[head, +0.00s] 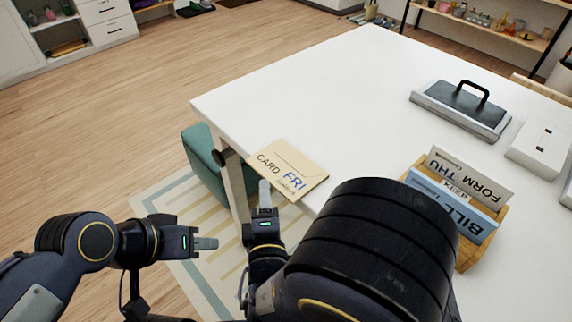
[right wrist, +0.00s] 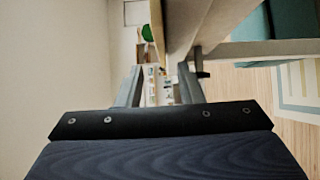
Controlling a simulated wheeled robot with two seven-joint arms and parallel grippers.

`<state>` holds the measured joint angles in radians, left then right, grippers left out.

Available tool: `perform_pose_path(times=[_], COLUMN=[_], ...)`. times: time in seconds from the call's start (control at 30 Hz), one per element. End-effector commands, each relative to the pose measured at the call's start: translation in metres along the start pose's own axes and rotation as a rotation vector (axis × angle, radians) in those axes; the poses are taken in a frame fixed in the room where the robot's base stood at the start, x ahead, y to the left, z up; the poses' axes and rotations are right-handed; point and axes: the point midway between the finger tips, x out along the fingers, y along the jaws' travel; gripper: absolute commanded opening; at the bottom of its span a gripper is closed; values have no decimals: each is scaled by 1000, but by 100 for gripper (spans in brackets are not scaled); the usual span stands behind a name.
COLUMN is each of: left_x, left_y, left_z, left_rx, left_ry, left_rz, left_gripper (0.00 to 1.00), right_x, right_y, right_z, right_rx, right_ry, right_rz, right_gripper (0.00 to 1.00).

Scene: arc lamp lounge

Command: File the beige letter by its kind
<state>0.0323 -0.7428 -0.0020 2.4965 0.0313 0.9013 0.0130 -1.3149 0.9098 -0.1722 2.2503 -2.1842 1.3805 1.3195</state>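The beige letter (head: 289,166), marked CARD and FRI, lies flat at the near edge of the white table (head: 330,100), with its near side sticking out a little past the edge. My right gripper (head: 264,188) is right at that side of the letter. In the right wrist view its two fingers (right wrist: 159,88) stand apart; I cannot make out the letter clearly there. A wooden letter holder (head: 468,259) stands at the right, partly hidden by my arm. It holds a blue BILL letter (head: 446,207) and a white FORM letter (head: 470,172). My left gripper (head: 207,243) is off the table, seen edge-on.
A grey tray with a black handle (head: 462,105) and a white box (head: 541,148) stand on the table's right side. A teal stool (head: 207,168) is beside the table, on a striped rug (head: 180,215). The tabletop between letter and tray is clear.

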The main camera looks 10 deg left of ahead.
Motion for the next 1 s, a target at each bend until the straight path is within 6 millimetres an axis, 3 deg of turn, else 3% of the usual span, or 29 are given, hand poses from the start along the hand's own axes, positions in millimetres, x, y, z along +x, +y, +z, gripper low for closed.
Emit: perform_pose_path(times=[0.33, 0.63, 0.9, 1.0], left_x=[-13, -13, -13, -13], left_y=[6, 6, 6, 6], left_z=[-6, -6, -6, -6], left_rx=[0, 0, 0, 0], left_ry=[0, 0, 0, 0], left_rz=[0, 0, 0, 0], left_gripper=[36, 36, 36, 36], right_x=[47, 54, 54, 54], right_y=[-1, -2, -2, -2], right_z=[-6, -6, -6, -6], right_rx=[-1, 0, -1, -1], right_ry=[-3, -1, -2, -1], right_rz=[0, -1, -1, -1], right_gripper=[34, 34, 1, 0])
